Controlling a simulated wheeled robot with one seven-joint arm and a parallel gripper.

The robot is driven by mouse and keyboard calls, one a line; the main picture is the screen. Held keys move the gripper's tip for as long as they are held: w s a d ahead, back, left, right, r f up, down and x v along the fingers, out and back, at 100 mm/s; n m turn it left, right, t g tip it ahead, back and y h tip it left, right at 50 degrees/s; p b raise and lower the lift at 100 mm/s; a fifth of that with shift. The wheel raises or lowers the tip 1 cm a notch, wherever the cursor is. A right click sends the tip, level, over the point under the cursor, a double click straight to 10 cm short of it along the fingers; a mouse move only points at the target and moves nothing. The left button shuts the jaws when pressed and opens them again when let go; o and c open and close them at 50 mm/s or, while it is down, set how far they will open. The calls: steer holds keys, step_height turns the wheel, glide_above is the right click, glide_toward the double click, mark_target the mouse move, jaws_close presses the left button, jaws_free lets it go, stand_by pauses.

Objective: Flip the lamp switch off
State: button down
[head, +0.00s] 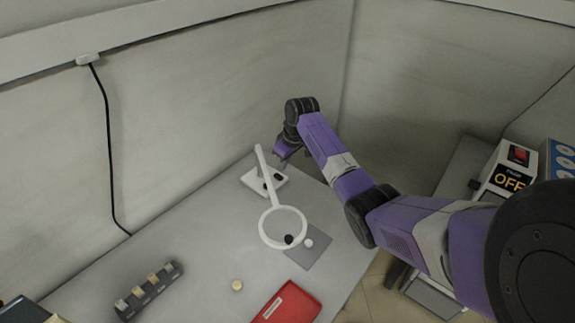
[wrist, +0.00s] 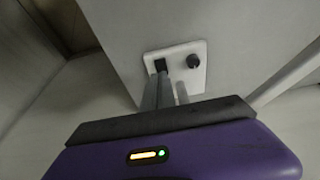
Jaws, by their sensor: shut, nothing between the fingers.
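The lamp is a white ring-shaped lamp (head: 262,226) on a slanted arm, with a flat white base (head: 252,183) at the back of the table. In the wrist view the base (wrist: 180,48) carries a small black switch (wrist: 160,65) and a round black knob (wrist: 193,61) beside it. My gripper (head: 279,164) is over the base, pointing down. In the wrist view its grey fingers (wrist: 165,88) are shut and empty, with their tips close to the black switch. I cannot tell whether they touch it, or which way the switch is set.
Under the ring is a grey mat (head: 309,252) with a dark and a white small round piece. A red box (head: 287,304), a cream disc (head: 237,285) and a dark rack (head: 149,291) stand nearer the front. A power box (head: 508,168) reading OFF stands right.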

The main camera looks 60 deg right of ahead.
steer(key=s+b+v, duration=0.1)
steer(key=b+v, duration=0.1)
steer(key=v, duration=0.8)
steer(key=shift+f, duration=0.2)
steer(key=shift+s+a, duration=0.1)
